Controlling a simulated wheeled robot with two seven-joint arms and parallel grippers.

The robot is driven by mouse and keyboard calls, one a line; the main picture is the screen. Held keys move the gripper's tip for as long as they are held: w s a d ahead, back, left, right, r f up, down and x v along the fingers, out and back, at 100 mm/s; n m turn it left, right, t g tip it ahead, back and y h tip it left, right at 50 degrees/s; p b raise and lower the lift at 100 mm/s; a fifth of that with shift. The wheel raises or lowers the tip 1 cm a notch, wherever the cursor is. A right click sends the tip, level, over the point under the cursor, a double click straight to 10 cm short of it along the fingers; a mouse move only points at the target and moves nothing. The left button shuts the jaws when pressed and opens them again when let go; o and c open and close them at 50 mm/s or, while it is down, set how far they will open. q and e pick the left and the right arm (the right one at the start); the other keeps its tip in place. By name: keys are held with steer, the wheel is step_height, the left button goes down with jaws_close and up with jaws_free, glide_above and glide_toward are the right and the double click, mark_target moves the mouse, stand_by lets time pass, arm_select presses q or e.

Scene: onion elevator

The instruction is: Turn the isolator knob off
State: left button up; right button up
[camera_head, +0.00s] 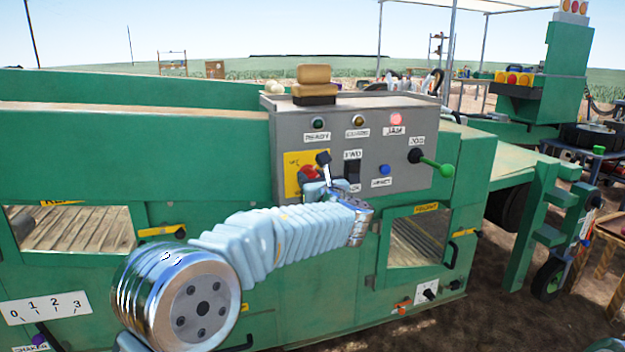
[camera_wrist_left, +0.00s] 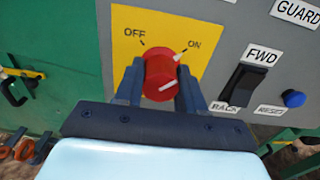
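The red isolator knob (camera_wrist_left: 160,74) sits on a yellow plate (camera_wrist_left: 122,40) marked OFF at upper left and ON at upper right. Its white pointer mark is turned toward ON. In the head view the knob (camera_head: 308,173) is partly hidden by my left gripper (camera_head: 317,172). In the left wrist view the dark fingers of my left gripper (camera_wrist_left: 159,84) stand on either side of the knob, close against its sides, and look shut on it. My right gripper is not in view.
The grey control panel (camera_head: 240,107) also bears a black FWD rocker switch (camera_wrist_left: 243,86) and a blue reset button (camera_wrist_left: 293,99) right of the knob. A green-tipped lever (camera_head: 432,165) sticks out farther right. The green machine body (camera_head: 330,300) lies below.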

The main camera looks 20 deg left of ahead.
arm_select(q)
steer(key=c, duration=0.5)
steer(key=shift+f+n+b, duration=0.2)
steer(key=shift+n+b, duration=0.6)
steer(key=shift+b, duration=0.15)
steer(key=n+b, duration=0.6)
steer(key=shift+f, duration=0.1)
steer(key=n+b, duration=0.4)
steer(key=n, duration=0.2)
steer(key=shift+b, duration=0.4)
steer(key=shift+n+b, duration=1.15)
steer(key=shift+n, duration=0.95)
